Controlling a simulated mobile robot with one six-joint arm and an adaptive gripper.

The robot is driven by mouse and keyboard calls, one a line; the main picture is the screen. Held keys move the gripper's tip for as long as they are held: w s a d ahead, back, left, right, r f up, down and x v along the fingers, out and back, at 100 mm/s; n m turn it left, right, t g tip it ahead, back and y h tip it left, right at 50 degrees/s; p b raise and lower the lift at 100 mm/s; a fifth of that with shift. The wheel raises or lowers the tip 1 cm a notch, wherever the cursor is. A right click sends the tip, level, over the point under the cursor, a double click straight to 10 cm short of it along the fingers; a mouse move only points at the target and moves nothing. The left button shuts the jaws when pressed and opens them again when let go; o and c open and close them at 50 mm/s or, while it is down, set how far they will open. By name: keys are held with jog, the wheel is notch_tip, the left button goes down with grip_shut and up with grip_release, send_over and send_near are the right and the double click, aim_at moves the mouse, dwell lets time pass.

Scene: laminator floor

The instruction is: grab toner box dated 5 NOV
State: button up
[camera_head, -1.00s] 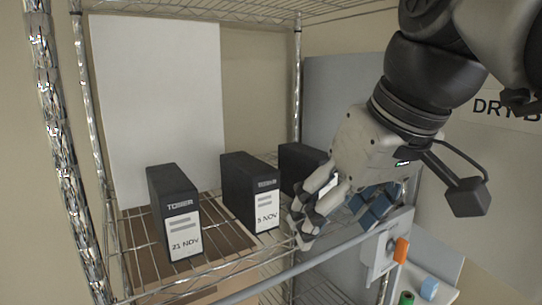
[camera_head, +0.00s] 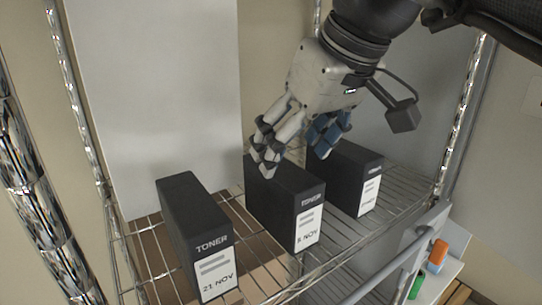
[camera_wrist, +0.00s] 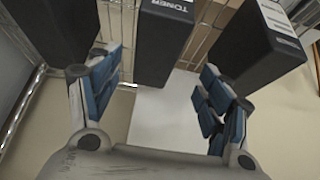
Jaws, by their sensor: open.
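The black toner box labelled 5 NOV (camera_head: 308,232) stands upright in the middle of a wire shelf in the head view, its white label facing front. My gripper (camera_head: 295,160) is open and empty over the rear part of this box. One finger shows in front of its left top edge; the other is on its right side, above the gap to the right-hand box. In the wrist view a dark box marked TONER (camera_wrist: 165,42) lies between the two spread blue-padded fingers, seemingly the middle box; its date is out of view. No contact is clear.
A toner box labelled 21 NOV (camera_head: 198,240) stands to the left. Another toner box (camera_head: 350,175) stands close on the right, its date unreadable. Chrome posts (camera_head: 85,140) and a white panel (camera_head: 150,90) bound the wire shelf (camera_head: 150,262).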

aim_at(280, 170)
jog(key=x, duration=0.5)
jog(key=shift+w+a+f, duration=0.15)
jog(key=shift+f, duration=0.2)
jog(key=x, duration=0.5)
jog(key=shift+w+p, duration=0.4)
jog(key=shift+w, duration=0.05)
jog(key=shift+f, duration=0.1)
jog(key=shift+f, duration=0.25)
jog(key=shift+c, duration=0.3)
jog(key=c, duration=1.3)
jog(key=shift+c, duration=0.7)
jog(key=shift+r, duration=0.2)
